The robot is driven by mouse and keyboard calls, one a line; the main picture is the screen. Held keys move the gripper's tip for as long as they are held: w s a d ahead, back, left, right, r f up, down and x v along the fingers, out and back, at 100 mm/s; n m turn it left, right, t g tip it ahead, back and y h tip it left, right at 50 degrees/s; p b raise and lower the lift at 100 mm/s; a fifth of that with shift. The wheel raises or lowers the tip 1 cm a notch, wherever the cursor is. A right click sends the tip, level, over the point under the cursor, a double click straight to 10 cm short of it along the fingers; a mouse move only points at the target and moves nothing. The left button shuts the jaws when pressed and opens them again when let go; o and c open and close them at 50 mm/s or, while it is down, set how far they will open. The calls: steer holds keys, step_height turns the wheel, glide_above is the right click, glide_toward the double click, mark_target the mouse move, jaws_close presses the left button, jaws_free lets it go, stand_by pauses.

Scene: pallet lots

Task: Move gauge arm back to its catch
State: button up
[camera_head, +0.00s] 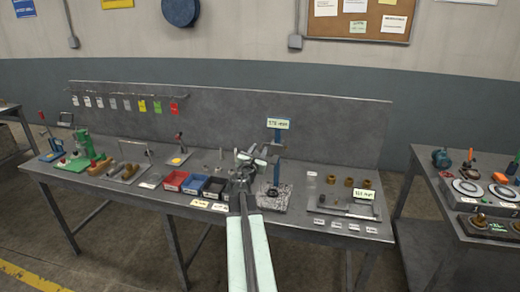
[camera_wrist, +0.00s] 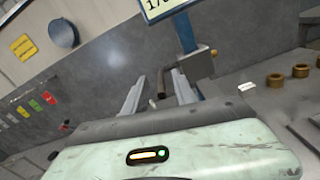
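A height gauge with a blue post (camera_head: 277,172) and a small number sign (camera_head: 278,124) on top stands on a grey plate at the bench's middle. In the wrist view its blue post (camera_wrist: 185,32) carries a dark grey block (camera_wrist: 197,66) with a brass knob. A dark brown bar (camera_wrist: 162,80), perhaps the gauge arm, reaches from the block toward my gripper. My gripper (camera_wrist: 158,92) is open, its two grey fingers apart on either side of the bar's near end; I cannot tell whether they touch it. In the head view my gripper (camera_head: 252,160) is just left of the post. No catch can be made out.
Red, blue and black bins (camera_head: 193,184) stand left of my gripper. Right are brass rings (camera_head: 348,182) and a second number sign (camera_head: 364,194). Coloured tags (camera_head: 142,105) hang along the back panel (camera_head: 330,125). Another bench (camera_head: 445,205) stands right, across a gap.

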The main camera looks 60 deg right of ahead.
steer(key=v, duration=0.5)
steer(key=shift+s+a, duration=0.1)
steer(key=shift+a, duration=0.2)
steer(key=w+a+f+m+g+y+p, duration=0.1)
steer(key=w+a+f+m+y, duration=0.3)
steer(key=a, duration=0.5)
steer(key=w+a+f+m+y+p, duration=0.1)
steer(key=w+a+f+m+p, duration=0.1)
steer(key=w+a+f+m, duration=0.45)
steer(key=w+a+f+m+g+y+p, duration=0.1)
steer(key=w+a+m+y, duration=0.15)
steer(key=a, duration=0.75)
steer(key=s+a+f+m+g+y, duration=0.1)
steer(key=a+f+m+y, duration=0.1)
steer(key=a, duration=1)
steer(key=s+a+f+m+g+y+p, duration=0.1)
steer(key=a+y, duration=0.3)
steer(key=a, duration=0.8)
steer(key=s+a+f+m+g+y+p, duration=0.1)
steer(key=a+f+m+y, duration=0.2)
steer(key=a, duration=0.9)
steer(key=shift+a+g+y, duration=0.3)
steer(key=shift+y, duration=0.05)
